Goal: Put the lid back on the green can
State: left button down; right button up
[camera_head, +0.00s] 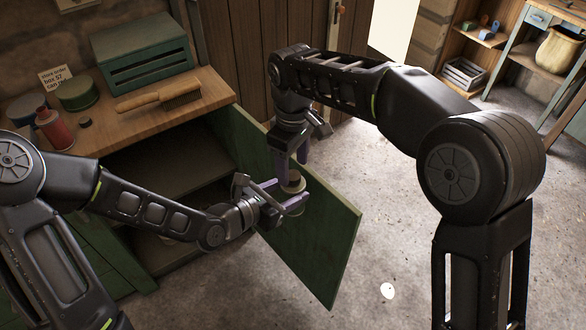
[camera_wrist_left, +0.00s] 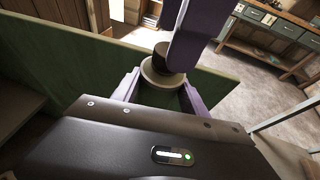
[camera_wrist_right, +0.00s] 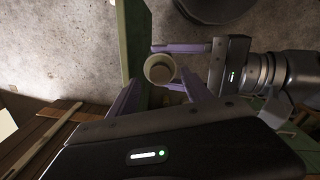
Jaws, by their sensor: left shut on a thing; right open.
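My left gripper (camera_head: 284,197) is shut on a small round container with a pale rim (camera_wrist_left: 152,78); its colour below the rim is hard to tell. It is held up in front of the open green cabinet door. A dark brown round piece (camera_wrist_left: 172,57), perhaps the lid, shows at the container's mouth. In the right wrist view a grey-brown disc (camera_wrist_right: 161,74) shows within the pale rim (camera_wrist_right: 150,62). I cannot tell if it is seated. My right gripper (camera_head: 292,172) points down from above, open, its fingers either side of the piece. A green can (camera_head: 78,93) stands on the bench.
The green cabinet door (camera_head: 320,235) stands open close to both grippers. Floor at the right is clear.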

notch_tip(320, 180, up, 5)
jog(key=shift+r, duration=0.15)
dwell(0.5)
